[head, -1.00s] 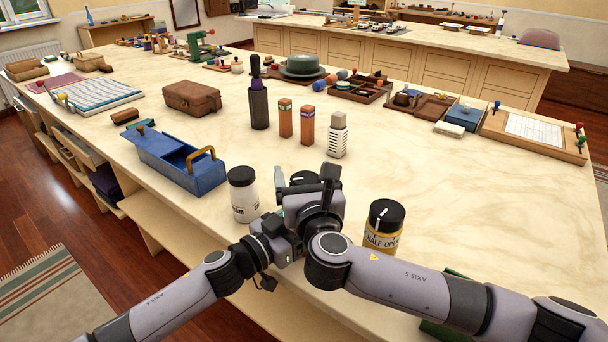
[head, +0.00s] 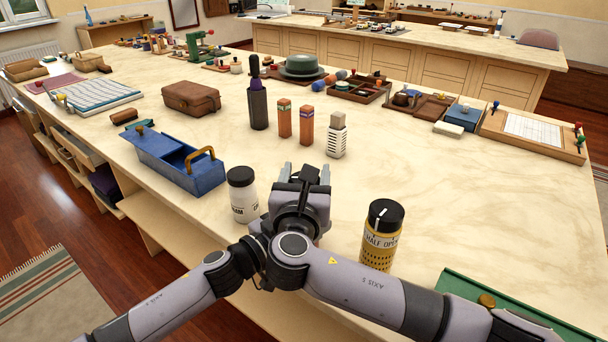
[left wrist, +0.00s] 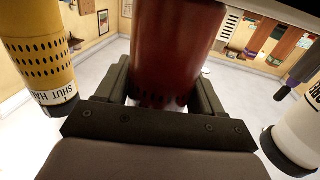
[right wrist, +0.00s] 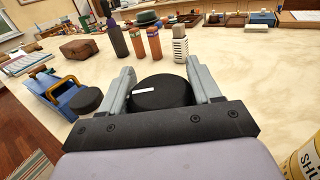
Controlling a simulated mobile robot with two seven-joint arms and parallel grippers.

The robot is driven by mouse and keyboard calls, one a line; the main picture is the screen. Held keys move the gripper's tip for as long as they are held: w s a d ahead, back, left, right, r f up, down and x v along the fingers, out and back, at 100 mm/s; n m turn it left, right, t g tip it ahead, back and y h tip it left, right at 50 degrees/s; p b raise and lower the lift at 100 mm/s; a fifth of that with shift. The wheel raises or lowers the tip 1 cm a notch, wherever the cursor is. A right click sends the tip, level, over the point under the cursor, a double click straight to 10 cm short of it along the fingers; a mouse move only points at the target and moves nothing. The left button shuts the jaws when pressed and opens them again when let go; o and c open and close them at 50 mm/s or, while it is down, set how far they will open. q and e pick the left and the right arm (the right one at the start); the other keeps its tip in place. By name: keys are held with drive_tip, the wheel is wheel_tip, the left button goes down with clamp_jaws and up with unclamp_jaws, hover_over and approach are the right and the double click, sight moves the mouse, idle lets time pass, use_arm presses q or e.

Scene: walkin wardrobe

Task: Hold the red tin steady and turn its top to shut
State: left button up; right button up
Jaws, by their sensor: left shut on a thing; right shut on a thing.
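The red tin (left wrist: 178,42) is between the fingers of my left gripper (left wrist: 163,88), which is shut on its body in the left wrist view. The tin's body is hidden behind my arms in the head view. My right gripper (head: 304,170) is over it and shut on its round black top (right wrist: 160,93). In the right wrist view the top sits between both fingers of the right gripper (right wrist: 162,82), with a short white mark on its upper face. Whether the top is fully turned cannot be told.
A white tin with a black top (head: 243,200) stands close on the left. A blue box (head: 180,165) and several bottles and blocks stand farther back. The table's right middle is clear.

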drive_tip(key=shift+m+h, duration=0.6)
drive_tip(key=shift+h, duration=0.4)
drive_tip(key=shift+d, duration=0.1)
drive_tip(key=o, duration=1)
drive_tip(key=v, duration=1.2)
drive_tip(key=shift+r, duration=0.2)
